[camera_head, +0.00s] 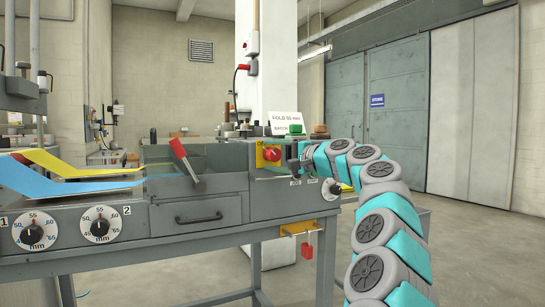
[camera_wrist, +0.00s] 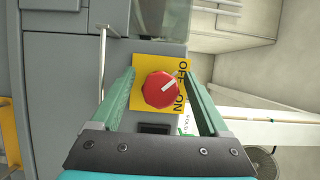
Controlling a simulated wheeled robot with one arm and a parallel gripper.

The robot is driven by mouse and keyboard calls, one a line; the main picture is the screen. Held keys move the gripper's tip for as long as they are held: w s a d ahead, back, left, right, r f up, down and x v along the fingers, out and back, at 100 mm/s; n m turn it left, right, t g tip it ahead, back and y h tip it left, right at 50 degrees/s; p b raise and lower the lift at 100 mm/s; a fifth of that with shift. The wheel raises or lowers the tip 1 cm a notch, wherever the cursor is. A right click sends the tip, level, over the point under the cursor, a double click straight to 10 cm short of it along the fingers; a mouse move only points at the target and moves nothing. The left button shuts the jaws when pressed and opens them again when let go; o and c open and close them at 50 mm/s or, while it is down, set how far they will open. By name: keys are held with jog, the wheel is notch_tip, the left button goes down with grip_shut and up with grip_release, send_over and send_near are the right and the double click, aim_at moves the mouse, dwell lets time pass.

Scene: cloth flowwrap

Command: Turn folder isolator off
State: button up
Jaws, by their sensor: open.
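The folder isolator is a red round knob (camera_head: 271,154) on a yellow plate at the right end of the grey machine. In the wrist view the knob (camera_wrist: 158,92) sits on its yellow plate (camera_wrist: 142,63), with OFF and ON printed sideways along the right side. A white mark on the knob slants to the upper right; I cannot tell which setting it marks. My gripper (camera_wrist: 160,78) is open, its two green fingers on either side of the knob with gaps showing. In the head view my gripper (camera_head: 292,164) is just right of the isolator, partly hidden by its own wrist.
A lever with a red handle (camera_head: 180,148) stands left of the isolator. A white sign (camera_head: 286,118) and a green button (camera_head: 295,129) are above it. A red padlock (camera_head: 307,251) hangs below from a yellow bracket. The floor at right is clear.

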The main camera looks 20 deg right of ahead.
jog(key=shift+s+d, duration=0.1)
jog(key=b+v, duration=0.1)
jog(key=v, duration=0.6)
jog(key=shift+s, duration=0.3)
jog(key=shift+d, duration=0.1)
